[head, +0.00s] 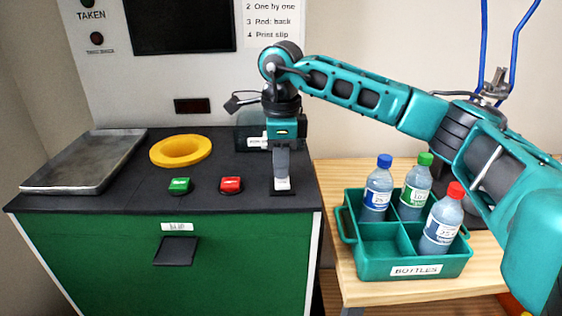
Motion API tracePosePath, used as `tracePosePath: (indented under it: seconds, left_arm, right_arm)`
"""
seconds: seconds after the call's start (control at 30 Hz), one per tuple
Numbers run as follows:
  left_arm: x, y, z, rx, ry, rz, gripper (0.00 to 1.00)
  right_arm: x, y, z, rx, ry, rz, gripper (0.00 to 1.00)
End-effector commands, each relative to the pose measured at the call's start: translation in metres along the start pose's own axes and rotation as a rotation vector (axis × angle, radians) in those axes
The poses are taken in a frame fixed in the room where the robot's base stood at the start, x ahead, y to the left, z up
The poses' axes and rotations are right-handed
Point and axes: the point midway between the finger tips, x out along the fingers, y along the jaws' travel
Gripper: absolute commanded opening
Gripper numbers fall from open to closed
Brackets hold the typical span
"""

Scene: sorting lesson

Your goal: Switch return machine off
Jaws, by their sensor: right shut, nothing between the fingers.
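The return machine (100,250) has a green front and a black top. On its top are a yellow ring opening (158,157), a green button (180,185) and a red button (231,184). Its screen (180,25) is black. My right gripper (282,180) points straight down at the right end of the top, right of the red button. Its fingers are shut and empty. A small white piece with a dark base (283,192) is right at the fingertips; I cannot tell whether they touch it. My left gripper is not in view.
A metal tray (45,177) lies on the left of the machine top. On a wooden table (345,283) at the right stands a teal crate (360,268) labelled BOTTLES, with blue-, green- and red-capped bottles. Its front left compartment looks empty. My right arm passes above the crate.

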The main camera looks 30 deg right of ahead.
Motion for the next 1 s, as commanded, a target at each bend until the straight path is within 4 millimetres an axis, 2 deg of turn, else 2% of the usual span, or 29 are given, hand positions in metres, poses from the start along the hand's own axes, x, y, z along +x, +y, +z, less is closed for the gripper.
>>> tracePosePath:
  seconds: [0.3,0.63,1.0]
  left_arm:
    - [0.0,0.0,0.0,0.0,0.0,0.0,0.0]
    - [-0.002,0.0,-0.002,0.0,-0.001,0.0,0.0]
    - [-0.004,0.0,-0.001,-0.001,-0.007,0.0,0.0]
  right_arm:
    - [0.003,0.003,0.0,-0.002,0.005,0.006,0.0]
    - [0.0,0.017,0.0,-0.003,0.006,0.01,0.0]
    - [-0.004,0.016,0.0,-0.001,0.003,0.005,0.0]
